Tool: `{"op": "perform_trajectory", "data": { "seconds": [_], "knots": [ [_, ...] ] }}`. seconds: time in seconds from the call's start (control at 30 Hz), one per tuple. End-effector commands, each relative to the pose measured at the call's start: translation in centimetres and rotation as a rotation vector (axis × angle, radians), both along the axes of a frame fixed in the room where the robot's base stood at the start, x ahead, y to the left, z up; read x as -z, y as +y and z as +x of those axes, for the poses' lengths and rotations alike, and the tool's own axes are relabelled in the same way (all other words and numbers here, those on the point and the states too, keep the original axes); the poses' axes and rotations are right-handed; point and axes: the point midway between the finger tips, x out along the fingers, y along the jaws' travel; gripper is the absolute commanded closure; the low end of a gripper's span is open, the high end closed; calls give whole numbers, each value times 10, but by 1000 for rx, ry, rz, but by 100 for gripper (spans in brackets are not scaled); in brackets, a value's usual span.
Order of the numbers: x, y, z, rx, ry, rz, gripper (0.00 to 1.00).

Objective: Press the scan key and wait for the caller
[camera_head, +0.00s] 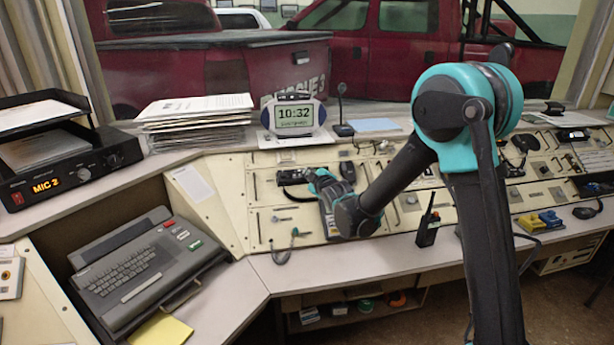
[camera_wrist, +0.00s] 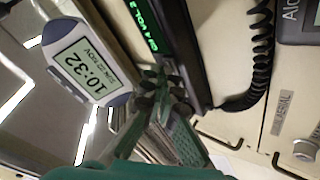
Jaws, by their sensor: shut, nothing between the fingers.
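A black radio unit (camera_head: 292,177) sits on the sloping console panel. In the wrist view this unit (camera_wrist: 188,50) shows a green channel and volume display, partly cut off by the top edge. No key marked scan can be read in either view; my fingers cover part of the unit's near face. My gripper (camera_head: 314,180) is at the unit's right end in the head view. In the wrist view its fingertips (camera_wrist: 163,88) are together, empty, and overlap the unit beside the display. I cannot tell whether they touch it.
A clock (camera_head: 294,116) reading 10:32 stands behind the radio on the ledge. A paper stack (camera_head: 195,122) is to its left and a desk microphone (camera_head: 342,112) to its right. A handheld radio (camera_head: 428,226) stands on the right. A coiled cord (camera_wrist: 258,60) hangs beside the unit.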

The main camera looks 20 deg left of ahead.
Motion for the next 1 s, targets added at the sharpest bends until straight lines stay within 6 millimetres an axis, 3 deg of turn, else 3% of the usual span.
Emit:
{"op": "perform_trajectory", "data": {
  "seconds": [0.57, 1.0],
  "knots": [
    [2, 1, 1, 0, 0, 0, 100],
    [-11, -4, -6, 0, 1, 1, 100]
  ]
}}
